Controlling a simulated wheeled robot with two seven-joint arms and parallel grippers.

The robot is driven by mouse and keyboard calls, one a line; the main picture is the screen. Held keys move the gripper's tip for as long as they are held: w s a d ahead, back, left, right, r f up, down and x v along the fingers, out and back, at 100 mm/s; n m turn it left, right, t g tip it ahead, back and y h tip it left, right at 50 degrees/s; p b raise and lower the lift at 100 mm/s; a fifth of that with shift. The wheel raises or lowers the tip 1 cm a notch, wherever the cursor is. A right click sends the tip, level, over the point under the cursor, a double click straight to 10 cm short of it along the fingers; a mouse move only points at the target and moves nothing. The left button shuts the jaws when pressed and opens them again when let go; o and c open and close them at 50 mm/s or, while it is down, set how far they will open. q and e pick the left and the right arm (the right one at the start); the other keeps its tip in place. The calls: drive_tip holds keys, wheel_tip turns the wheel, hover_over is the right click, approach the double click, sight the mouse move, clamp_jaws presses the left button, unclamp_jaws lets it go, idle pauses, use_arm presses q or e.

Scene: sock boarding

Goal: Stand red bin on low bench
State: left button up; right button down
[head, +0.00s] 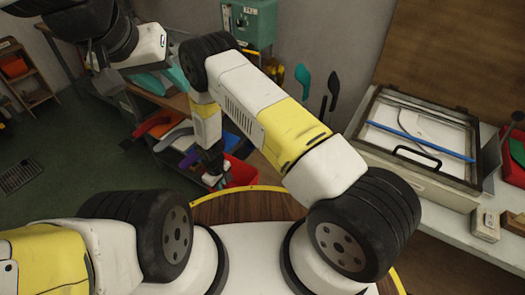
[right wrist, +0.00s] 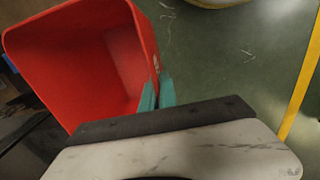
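The red bin (head: 242,174) shows in the head view just beyond my round base edge, partly hidden by my right arm. In the right wrist view the bin (right wrist: 75,60) is large at the upper left, its open mouth toward the camera. My right gripper (right wrist: 158,93) has its teal fingers close together on either side of the bin's wall. My left gripper (head: 165,82) is at the upper left of the head view, its teal fingers apart with nothing seen between them. I cannot tell which surface is the low bench.
A wooden bench (head: 178,102) with coloured sock-like pieces (head: 180,138) stands beyond the bin. A worktop with a framed tray (head: 470,175) is at right. A small shelf (head: 38,97) stands at far left. Green floor (right wrist: 225,60) with a yellow line (right wrist: 302,85) is open beside the bin.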

sight(250, 170)
drive_tip(key=w+d, duration=0.3)
drive_tip(key=d, duration=0.1)
drive_tip(key=w+d+f, duration=0.1)
drive_tip(key=w+d, duration=0.5)
drive_tip(key=d, duration=0.1)
drive_tip(key=shift+w+d+f, duration=0.25)
drive_tip(key=shift+w+d, duration=0.05)
drive_tip(key=shift+w, duration=0.1)
drive_tip(key=shift+w+d+f, duration=0.15)
drive_tip(key=shift+f, duration=1.6)
drive_tip(key=c, duration=1.7)
unclamp_jaws()
drive_tip(key=shift+f, duration=0.15)
